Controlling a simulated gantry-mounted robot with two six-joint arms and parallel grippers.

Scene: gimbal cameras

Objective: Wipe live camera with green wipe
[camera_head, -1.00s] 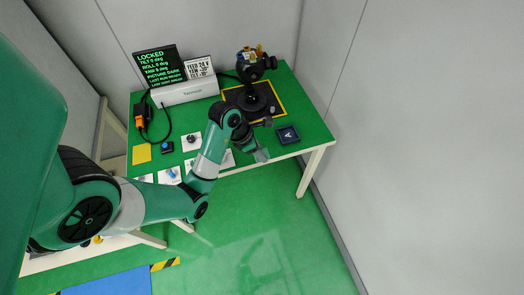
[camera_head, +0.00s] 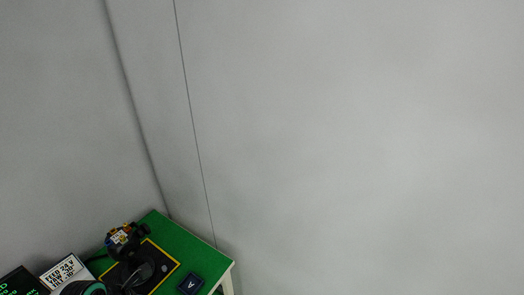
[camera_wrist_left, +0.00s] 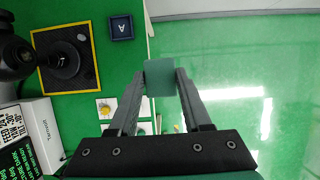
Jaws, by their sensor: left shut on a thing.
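The live camera (camera_head: 122,238), dark with small coloured parts on top, stands on a stand at the lower left of the head view. In the left wrist view, part of a black rounded body (camera_wrist_left: 12,58) on that stand shows at the left edge. My left gripper (camera_wrist_left: 162,82) is shut on the green wipe (camera_wrist_left: 159,77), a flat green block between its fingertips. It hangs over the table's edge, to the right of the stand and apart from it in the wrist view. My right gripper is in neither current view.
The stand sits on a black mat with a yellow border (camera_wrist_left: 92,76). A dark blue tray marked A (camera_wrist_left: 122,28) is beside it. The Tarmost box (camera_wrist_left: 43,122) and lettered signs are at the lower left. Open floor (camera_wrist_left: 240,60) lies right of the green table (camera_head: 178,236).

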